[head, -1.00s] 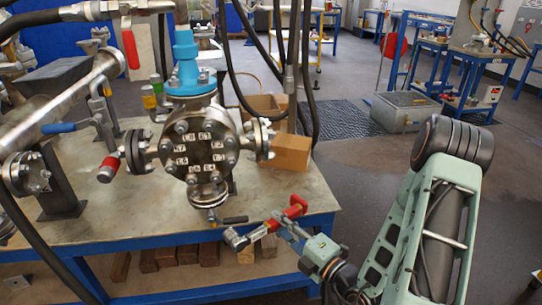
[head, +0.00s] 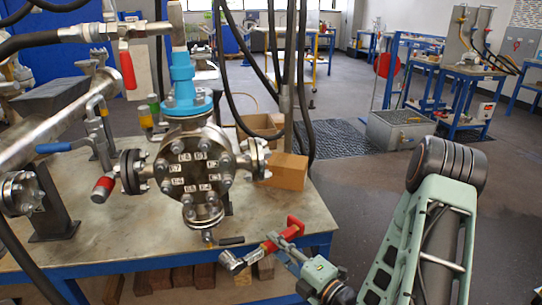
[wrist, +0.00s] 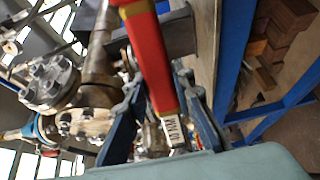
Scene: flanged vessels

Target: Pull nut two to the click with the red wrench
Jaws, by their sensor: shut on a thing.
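The red wrench (head: 293,223) has a red handle and a silver socket head at its lower left end. My gripper (head: 284,242) is shut on it, near the table's front right edge. In the wrist view the red handle (wrist: 150,62) with a yellow band passes between my dark fingers, and a label reading "40 NM" shows. The flanged vessel (head: 196,168) stands on the table, with a ring of nuts and small white number tags on its front. The tags are too small to read surely, so I cannot tell which is nut two. The wrench is apart from these nuts.
A blue-framed table (head: 120,215) carries the vessel and pipes. A small bar lies near its front edge. A cardboard box (head: 287,171) stands right of the vessel. Black hoses hang behind it. Brown blocks (head: 203,279) sit on the shelf below. Floor is open at the right.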

